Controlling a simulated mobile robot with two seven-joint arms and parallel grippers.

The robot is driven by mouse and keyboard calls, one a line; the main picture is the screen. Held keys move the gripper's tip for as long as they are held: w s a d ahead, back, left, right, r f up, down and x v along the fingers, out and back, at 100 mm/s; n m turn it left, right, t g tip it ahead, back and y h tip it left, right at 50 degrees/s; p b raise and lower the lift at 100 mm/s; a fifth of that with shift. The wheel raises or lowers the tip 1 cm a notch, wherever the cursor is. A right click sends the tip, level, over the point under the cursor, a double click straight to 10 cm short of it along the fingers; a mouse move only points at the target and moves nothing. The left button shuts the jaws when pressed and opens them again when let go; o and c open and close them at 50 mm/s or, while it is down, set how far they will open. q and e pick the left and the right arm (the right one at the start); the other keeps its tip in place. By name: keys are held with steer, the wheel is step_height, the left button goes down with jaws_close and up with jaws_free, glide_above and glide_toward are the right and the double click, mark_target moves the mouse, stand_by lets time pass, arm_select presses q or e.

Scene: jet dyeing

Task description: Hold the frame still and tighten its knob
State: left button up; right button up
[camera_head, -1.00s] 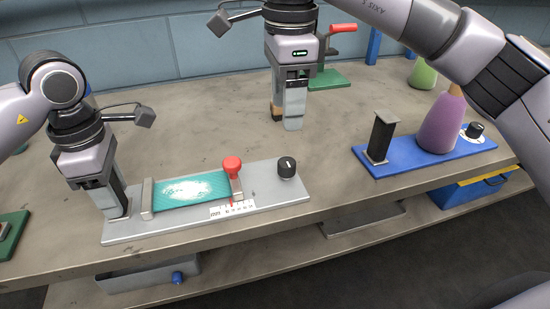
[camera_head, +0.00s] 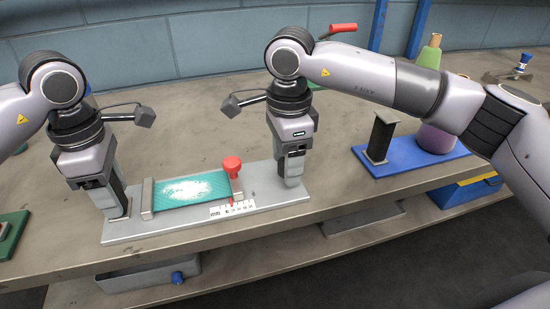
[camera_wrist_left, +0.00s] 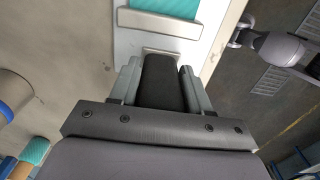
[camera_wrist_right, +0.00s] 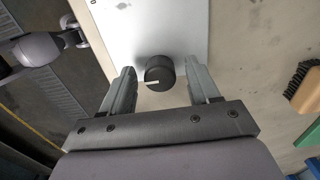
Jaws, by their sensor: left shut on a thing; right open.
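The frame (camera_head: 150,234) is a pale grey plate on the bench with a teal fabric panel (camera_head: 183,190), a red knob-topped post (camera_head: 232,166) and a printed scale (camera_head: 232,209). My left gripper (camera_head: 117,212) is shut on the black handle (camera_wrist_left: 161,82) at the plate's left end. My right gripper (camera_head: 291,180) is over the plate's right end, pointing down. In the right wrist view the black knob (camera_wrist_right: 160,73) with a white mark lies between and just beyond the open fingers (camera_wrist_right: 159,90). The head view hides this knob behind the gripper.
A blue stand (camera_head: 405,158) with a black post (camera_head: 381,136) and a purple cone (camera_head: 437,138) is to the right. A brush (camera_wrist_right: 306,86) lies on the bench near the right gripper. The bench's front edge runs close below the plate.

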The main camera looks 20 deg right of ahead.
steer(key=c, duration=1.1)
steer(key=shift+o, duration=0.2)
steer(key=shift+m, duration=0.3)
steer(key=m, duration=1.3)
steer(key=shift+m, duration=2.1)
